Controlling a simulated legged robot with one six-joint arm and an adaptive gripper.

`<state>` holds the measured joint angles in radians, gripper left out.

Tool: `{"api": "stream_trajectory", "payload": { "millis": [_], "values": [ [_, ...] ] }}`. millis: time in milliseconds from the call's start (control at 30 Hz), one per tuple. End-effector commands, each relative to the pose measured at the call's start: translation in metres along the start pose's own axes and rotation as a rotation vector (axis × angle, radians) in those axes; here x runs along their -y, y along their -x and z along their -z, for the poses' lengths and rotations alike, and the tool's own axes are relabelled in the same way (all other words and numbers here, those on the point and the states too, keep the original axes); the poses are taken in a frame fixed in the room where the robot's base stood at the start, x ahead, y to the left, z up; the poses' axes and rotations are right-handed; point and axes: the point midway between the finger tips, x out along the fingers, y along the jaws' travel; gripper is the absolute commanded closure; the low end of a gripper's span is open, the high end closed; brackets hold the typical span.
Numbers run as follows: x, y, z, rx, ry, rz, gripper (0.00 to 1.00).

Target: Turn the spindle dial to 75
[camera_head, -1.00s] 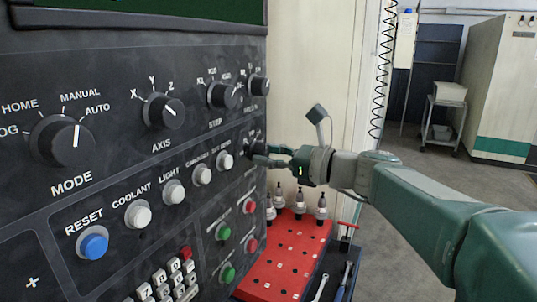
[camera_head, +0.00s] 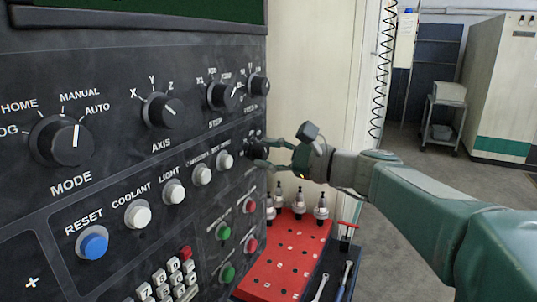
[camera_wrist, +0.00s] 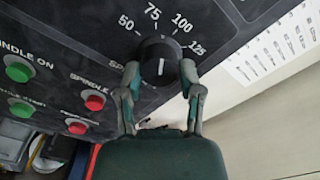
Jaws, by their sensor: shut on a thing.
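The spindle dial (camera_wrist: 160,62) is a round black knob with a white pointer line on the dark panel. Marks 50, 75, 100 and 125 are printed around its upper side in the wrist view. The line runs nearly straight up and down in that view; I cannot tell exactly which mark it meets. My gripper (camera_wrist: 159,76) is shut on the dial, one finger on each side of it. In the head view the dial (camera_head: 257,148) is seen edge-on at the panel's right end, with my gripper (camera_head: 262,154) at it.
Spindle buttons, green (camera_wrist: 18,69) and red (camera_wrist: 95,103), sit left of the dial in the wrist view. In the head view, a red tool tray (camera_head: 285,268) with several tool holders stands below my gripper. Open floor lies right of the machine.

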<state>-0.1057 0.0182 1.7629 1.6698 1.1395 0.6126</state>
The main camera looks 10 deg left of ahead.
Motion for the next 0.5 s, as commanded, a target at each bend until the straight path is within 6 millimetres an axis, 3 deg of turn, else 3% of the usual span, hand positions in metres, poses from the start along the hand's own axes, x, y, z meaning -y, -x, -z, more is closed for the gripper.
{"api": "stream_trajectory", "payload": {
  "millis": [500],
  "values": [
    [-0.0006, -0.0004, 0.0002, 0.001, 0.146, -0.002, 1.00]
  ]
}}
